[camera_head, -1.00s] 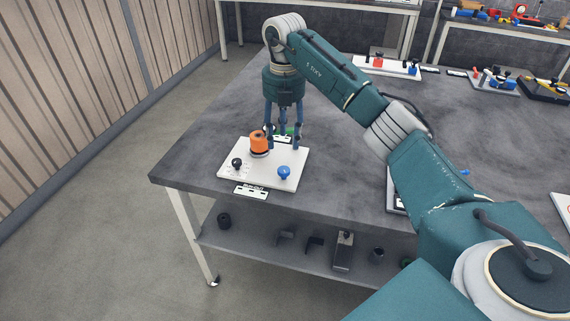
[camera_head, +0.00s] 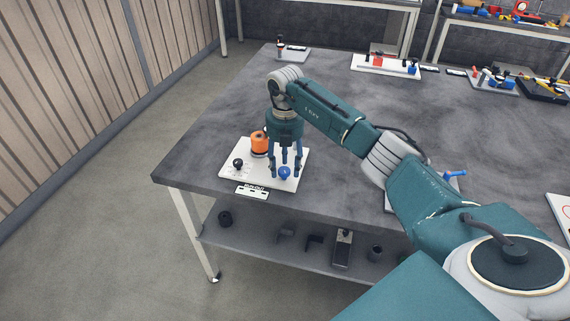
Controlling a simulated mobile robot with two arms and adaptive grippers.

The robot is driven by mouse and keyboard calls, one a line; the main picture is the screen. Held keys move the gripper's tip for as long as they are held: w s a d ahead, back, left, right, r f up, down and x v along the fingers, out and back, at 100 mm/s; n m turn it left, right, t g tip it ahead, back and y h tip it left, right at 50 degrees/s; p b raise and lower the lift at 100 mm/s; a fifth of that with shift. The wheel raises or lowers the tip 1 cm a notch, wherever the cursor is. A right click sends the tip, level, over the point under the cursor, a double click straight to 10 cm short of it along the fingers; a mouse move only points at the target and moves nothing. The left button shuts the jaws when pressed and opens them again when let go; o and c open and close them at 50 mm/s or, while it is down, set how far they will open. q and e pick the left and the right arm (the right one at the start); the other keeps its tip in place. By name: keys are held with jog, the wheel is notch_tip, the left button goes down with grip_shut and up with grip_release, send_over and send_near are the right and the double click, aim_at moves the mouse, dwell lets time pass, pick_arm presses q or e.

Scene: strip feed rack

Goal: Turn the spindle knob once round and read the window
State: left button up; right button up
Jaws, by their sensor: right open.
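A white board (camera_head: 244,177) lies near the table's left front corner. It carries an orange cylinder with a dark top band (camera_head: 259,143), a black knob (camera_head: 238,163) and a blue knob (camera_head: 285,173). I cannot tell which of these is the spindle knob, and no window is readable. My right gripper (camera_head: 285,165) points down with its fingers apart around or just behind the blue knob; contact is unclear. It hides the board's back right part. A label plate (camera_head: 252,192) at the front edge is too small to read. My left gripper is not in view.
The grey table (camera_head: 215,135) has free room behind and left of the board. Other boards with parts stand farther back, such as a white one (camera_head: 385,66) and a grey one (camera_head: 293,55). A lower shelf (camera_head: 300,248) holds several dark parts.

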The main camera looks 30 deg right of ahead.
jog(key=shift+r, duration=0.1)
jog(key=c, duration=1.1)
jog(key=shift+n, duration=0.3)
